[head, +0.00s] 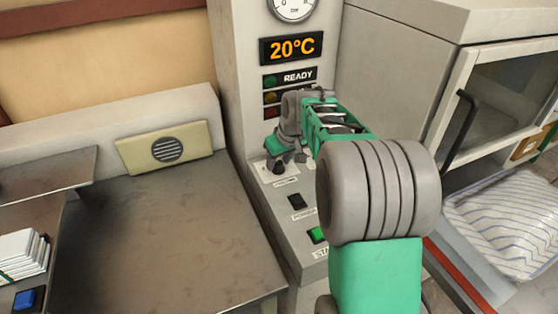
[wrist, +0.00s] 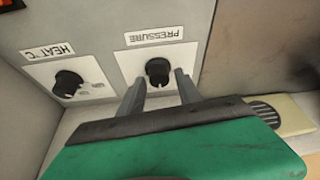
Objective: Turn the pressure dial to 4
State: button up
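The pressure dial (wrist: 158,72) is a black knob on a white plate, seen upside down in the wrist view with its PRESSURE label. In the head view the black knob (head: 279,168) shows on the sloped panel, partly below my gripper (head: 281,146). My gripper in the wrist view (wrist: 160,78) is open, with one grey finger on each side of the pressure dial. I cannot tell whether the fingers touch it. The number it points to is too small to read. The heat dial (wrist: 69,83) sits to the left in the wrist view, clear of the fingers.
The panel also has a black switch (head: 297,202) and a green button (head: 317,235). Above are a 20°C display (head: 291,48), status lights and a round gauge (head: 292,6). A bare grey table (head: 160,230) lies left; a glass-doored cabinet (head: 500,90) stands right.

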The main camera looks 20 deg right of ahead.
jog(key=shift+o, duration=0.7)
jog(key=shift+r, duration=0.1)
jog(key=v, duration=0.7)
jog(key=shift+r, duration=0.3)
jog(key=shift+s, duration=0.1)
